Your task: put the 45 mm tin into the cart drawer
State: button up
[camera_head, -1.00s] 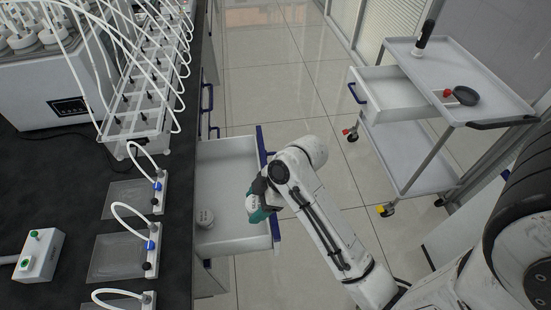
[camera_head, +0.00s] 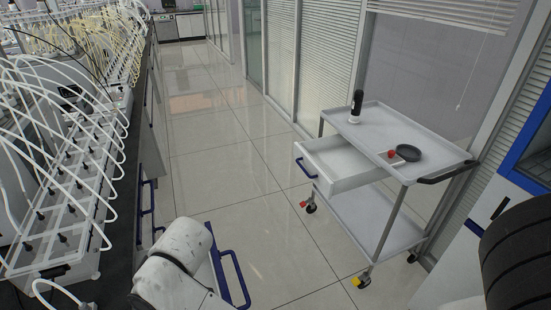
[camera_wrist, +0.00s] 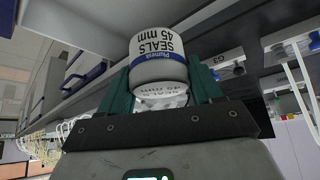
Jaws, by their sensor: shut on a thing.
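The white tin marked "SEALS 45 mm" (camera_wrist: 160,45) shows in the wrist view between the green fingers of my gripper (camera_wrist: 160,74). The gripper is shut on it, with its printed lid towards the palm. In the head view my arm link hides the gripper and the tin. The cart (camera_head: 415,128) stands at the right, apart from my arm. Its white drawer (camera_head: 343,180) is pulled out to the left, with a blue handle; the part of its inside that shows looks empty.
A black-and-white upright device (camera_head: 356,106) and a dark round dish (camera_head: 408,152) with a red knob beside it are on the cart top. A bench drawer with a blue handle (camera_head: 236,277) stands open by my arm. Clear tiled floor (camera_head: 225,160) lies between bench and cart.

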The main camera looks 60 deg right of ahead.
aim_at(329, 169)
jog(key=i+l+z, duration=0.1)
jog(key=z, duration=0.4)
jog(key=i+z, duration=0.1)
jog(key=z, duration=0.35)
jog(key=i+l+z, duration=0.1)
jog(key=z, duration=0.4)
